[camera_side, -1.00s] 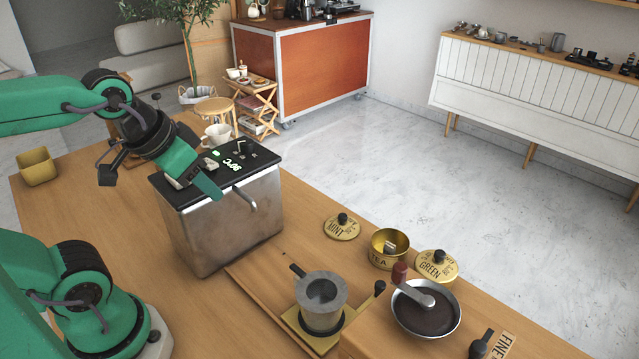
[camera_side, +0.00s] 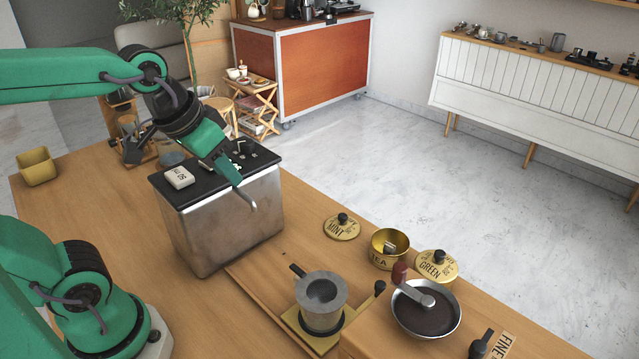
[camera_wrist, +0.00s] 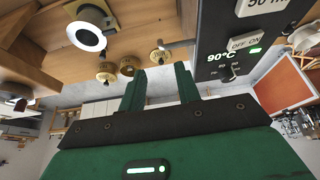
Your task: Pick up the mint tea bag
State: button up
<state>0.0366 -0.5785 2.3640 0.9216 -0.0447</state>
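An open gold tin marked TEA (camera_side: 381,262) stands toward the table's far edge in the side view. A small pale thing (camera_side: 389,249) shows inside it; I cannot tell if it is the mint tea bag. My gripper (camera_side: 234,178) is above the metal boiler, well left of the tin. In the wrist view my gripper (camera_wrist: 158,76) has its two fingers apart with nothing between them; the tin and lids appear small beyond them.
The metal boiler (camera_side: 228,225) with its dark top and spout stands under my gripper. A metal pot (camera_side: 322,300) on a yellow stand and a bowl of dark grounds (camera_side: 425,310) stand nearer. A small yellow container (camera_side: 37,166) is at the far left.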

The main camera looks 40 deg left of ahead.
jog(key=w+d+g, duration=0.1)
jog(key=w+d, duration=0.2)
jog(key=w, duration=0.5)
jog(key=g, duration=0.4)
send_over(390, 245)
jog(key=shift+n, duration=0.4)
jog(key=f, duration=1.6)
jog(key=shift+s+a+f, duration=0.1)
jog(key=shift+a+f, duration=0.2)
jog(key=shift+f, duration=0.1)
jog(key=shift+w+d+f, duration=0.2)
jog(key=shift+d+f, duration=0.05)
jog(key=shift+f, duration=1.55)
jog(key=shift+s+f, duration=0.15)
jog(key=shift+f, duration=2.45)
